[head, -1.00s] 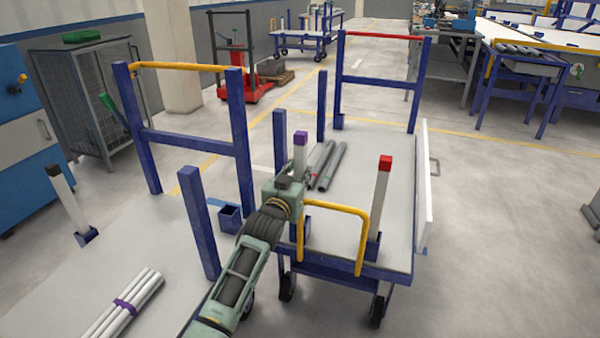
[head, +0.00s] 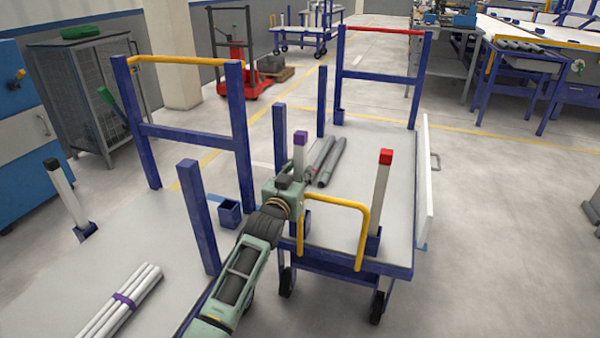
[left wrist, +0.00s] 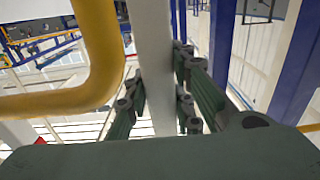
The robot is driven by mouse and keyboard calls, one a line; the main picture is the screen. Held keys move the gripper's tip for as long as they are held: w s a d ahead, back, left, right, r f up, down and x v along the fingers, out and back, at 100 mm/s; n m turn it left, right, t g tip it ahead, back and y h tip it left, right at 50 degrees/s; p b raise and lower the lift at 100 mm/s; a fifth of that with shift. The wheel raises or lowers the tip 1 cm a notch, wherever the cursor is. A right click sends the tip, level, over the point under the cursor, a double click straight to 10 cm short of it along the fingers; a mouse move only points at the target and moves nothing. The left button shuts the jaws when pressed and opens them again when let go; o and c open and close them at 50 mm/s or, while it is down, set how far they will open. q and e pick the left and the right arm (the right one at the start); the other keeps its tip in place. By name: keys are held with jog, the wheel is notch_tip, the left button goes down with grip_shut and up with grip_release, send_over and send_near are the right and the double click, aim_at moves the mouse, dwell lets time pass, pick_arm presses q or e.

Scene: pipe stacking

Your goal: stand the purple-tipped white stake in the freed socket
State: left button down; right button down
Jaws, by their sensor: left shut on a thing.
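The white stake (head: 299,157) with a purple tip (head: 300,138) stands upright in the head view. My left gripper (head: 297,184) is shut on it below the tip; the left wrist view shows the white shaft (left wrist: 154,70) between the fingers (left wrist: 155,100). A blue socket (head: 304,222) at the near left corner of the right cart is partly behind my gripper and the yellow rail. The stake's lower end is hidden, so I cannot tell whether it is inside that socket. An empty blue socket (head: 229,213) sits on the left cart. My right gripper is out of view.
A yellow rail (head: 336,202) is close right of my gripper; it also shows in the wrist view (left wrist: 100,50). A red-tipped stake (head: 382,195) stands farther right. Blue posts (head: 199,220) rise on the left. Grey pipes (head: 326,160) lie on the right cart.

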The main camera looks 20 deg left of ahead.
pick_arm(q)
jog(key=c, duration=1.4)
grip_release()
jog(key=shift+c, duration=0.2)
jog(key=shift+s, duration=0.1)
jog(key=s, duration=1.2)
jog(key=shift+a, duration=0.2)
